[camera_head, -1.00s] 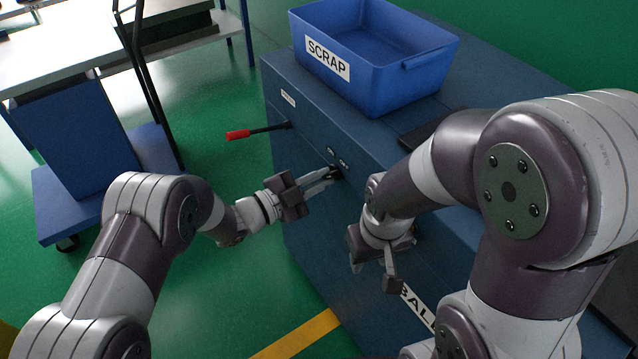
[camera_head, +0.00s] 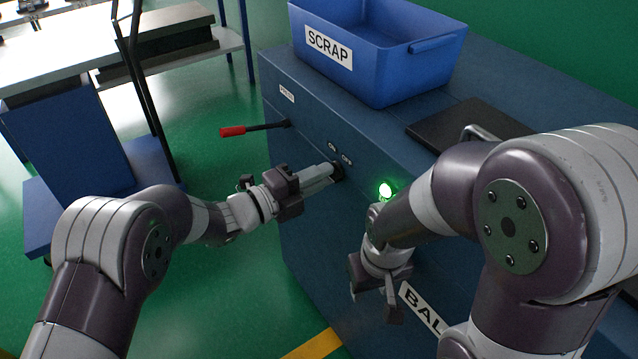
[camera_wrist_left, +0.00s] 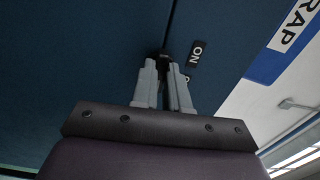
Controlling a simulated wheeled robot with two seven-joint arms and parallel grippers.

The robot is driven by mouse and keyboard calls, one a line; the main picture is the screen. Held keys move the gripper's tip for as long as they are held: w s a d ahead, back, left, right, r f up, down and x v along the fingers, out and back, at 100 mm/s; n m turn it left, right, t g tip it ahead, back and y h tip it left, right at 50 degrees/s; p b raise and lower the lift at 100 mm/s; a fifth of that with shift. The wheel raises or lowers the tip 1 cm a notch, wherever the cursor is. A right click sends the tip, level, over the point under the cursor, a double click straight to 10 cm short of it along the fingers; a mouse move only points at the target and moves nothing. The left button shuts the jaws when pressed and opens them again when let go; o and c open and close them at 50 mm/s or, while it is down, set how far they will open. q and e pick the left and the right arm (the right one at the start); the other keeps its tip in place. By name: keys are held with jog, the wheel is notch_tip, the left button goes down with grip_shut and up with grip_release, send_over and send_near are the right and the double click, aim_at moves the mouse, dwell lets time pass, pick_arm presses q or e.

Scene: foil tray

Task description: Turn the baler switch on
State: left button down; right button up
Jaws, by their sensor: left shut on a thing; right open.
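The blue baler (camera_head: 300,215) stands in the middle of the head view. Its black switch (camera_head: 339,172) sits on the front face below the ON and OFF labels (camera_head: 339,153). My left gripper (camera_head: 333,172) is shut on the switch, with its fingers mostly hiding it. In the left wrist view the dark switch (camera_wrist_left: 163,56) shows between the fingertips, beside the ON label (camera_wrist_left: 196,54). A green lamp (camera_head: 385,190) on the baler is lit. My right gripper (camera_head: 374,300) is open and empty, hanging in front of the baler's face near the BAL... label.
A blue SCRAP bin (camera_head: 400,70) stands on top of the baler. A lever with a red grip (camera_head: 232,131) sticks out left of the switch. A dark plate with a handle (camera_head: 455,122) lies on the top. A blue cart (camera_head: 75,150) stands at left.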

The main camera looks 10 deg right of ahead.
pick_arm(q)
jog(key=shift+m, duration=0.3)
jog(key=c, duration=1.1)
grip_release()
jog(key=shift+c, duration=0.2)
jog(key=p+v, duration=0.1)
jog(key=v, duration=1.1)
jog(key=shift+a, duration=0.3)
jog(key=shift+s, duration=0.15)
